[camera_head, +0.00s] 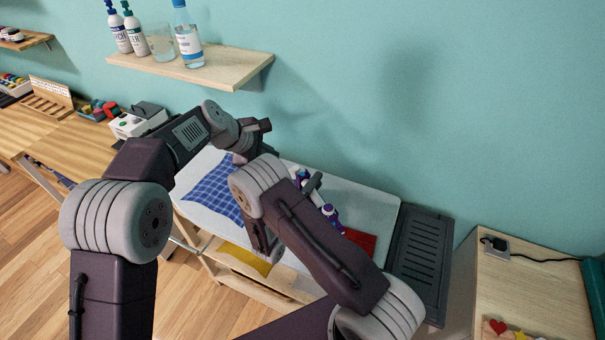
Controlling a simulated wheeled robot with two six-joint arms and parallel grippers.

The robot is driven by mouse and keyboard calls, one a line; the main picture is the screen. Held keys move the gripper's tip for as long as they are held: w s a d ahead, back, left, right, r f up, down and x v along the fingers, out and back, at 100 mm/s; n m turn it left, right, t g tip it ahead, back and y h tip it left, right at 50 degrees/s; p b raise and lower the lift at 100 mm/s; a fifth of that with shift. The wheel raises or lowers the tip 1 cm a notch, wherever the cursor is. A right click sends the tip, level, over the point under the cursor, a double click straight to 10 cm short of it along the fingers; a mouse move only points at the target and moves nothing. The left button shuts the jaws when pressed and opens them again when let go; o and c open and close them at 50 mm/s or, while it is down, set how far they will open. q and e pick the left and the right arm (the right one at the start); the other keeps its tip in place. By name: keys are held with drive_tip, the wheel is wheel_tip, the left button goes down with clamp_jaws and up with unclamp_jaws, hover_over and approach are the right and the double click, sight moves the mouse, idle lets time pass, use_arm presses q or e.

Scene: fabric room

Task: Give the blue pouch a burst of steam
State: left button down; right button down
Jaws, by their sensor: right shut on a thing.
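A blue checked pouch (213,190) lies on the pale ironing board (370,200), partly hidden by my arms. A purple and white steam iron (329,212) is over the board, to the right of the pouch. My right gripper (311,186) is shut on the iron; my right arm hides part of both. My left gripper (252,143) is above the back of the board, behind the pouch; its fingers are too unclear to tell open from shut.
A red cloth (360,240) lies at the board's right. A dark slotted rest (420,255) is at its right end. A yellow cloth (245,258) lies on the lower shelf. A wall shelf (225,68) with bottles hangs behind. A wooden cabinet (535,290) stands right.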

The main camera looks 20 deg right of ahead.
use_arm(q)
wheel_tip(320, 180, up, 3)
drive_tip(key=n+h, duration=0.1)
drive_tip(key=h, duration=0.1)
hover_over(300, 176)
drive_tip(key=shift+f, duration=0.2)
drive_tip(key=shift+f, duration=4.4)
drive_tip(key=shift+f, duration=0.2)
drive_tip(key=shift+f, duration=0.2)
